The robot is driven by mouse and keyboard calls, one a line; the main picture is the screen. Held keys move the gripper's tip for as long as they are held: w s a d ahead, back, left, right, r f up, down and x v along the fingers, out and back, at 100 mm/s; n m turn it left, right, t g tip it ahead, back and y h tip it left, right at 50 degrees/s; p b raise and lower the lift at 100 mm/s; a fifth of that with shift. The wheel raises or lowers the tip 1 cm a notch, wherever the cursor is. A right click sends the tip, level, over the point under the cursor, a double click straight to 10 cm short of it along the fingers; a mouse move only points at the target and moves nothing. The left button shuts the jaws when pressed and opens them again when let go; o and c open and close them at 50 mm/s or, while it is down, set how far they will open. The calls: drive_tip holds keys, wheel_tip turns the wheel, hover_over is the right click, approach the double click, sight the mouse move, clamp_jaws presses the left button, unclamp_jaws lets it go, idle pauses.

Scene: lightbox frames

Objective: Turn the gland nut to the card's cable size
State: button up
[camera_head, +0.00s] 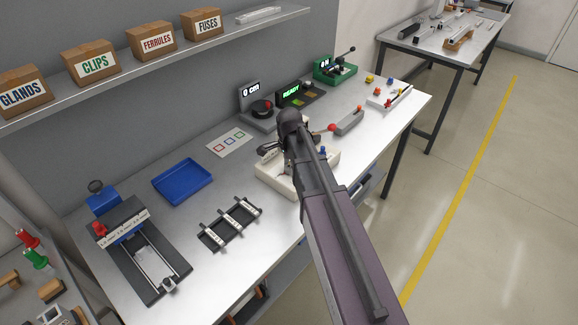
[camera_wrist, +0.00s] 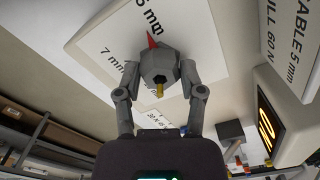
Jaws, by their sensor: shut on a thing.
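In the wrist view my gripper (camera_wrist: 158,74) is shut on the grey gland nut (camera_wrist: 158,64), one finger on each side. A red pointer (camera_wrist: 151,40) stands out at the nut's top. A short yellow piece (camera_wrist: 160,91) shows below the nut's dark hole. The pointer lies nearer that upper mark. The card (camera_wrist: 285,45) at right reads "CABLE 5 mm" and "PULL 60 N", partly cut off. In the head view my arm covers much of the cream fixture (camera_head: 270,180).
An orange-lit display (camera_wrist: 266,125) is right of the nut in the wrist view. In the head view a blue tray (camera_head: 183,182), a black rack (camera_head: 230,224) and a clamp rig (camera_head: 140,250) are left of my arm. A grey-and-red lever (camera_head: 347,123) is close at right.

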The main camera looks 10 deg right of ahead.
drive_tip(key=shift+s+m, duration=0.2)
drive_tip(key=shift+m, duration=0.5)
drive_tip(key=o, duration=1.2)
drive_tip(key=shift+w, duration=0.1)
drive_tip(key=shift+c, duration=0.2)
drive_tip(key=shift+n, duration=0.4)
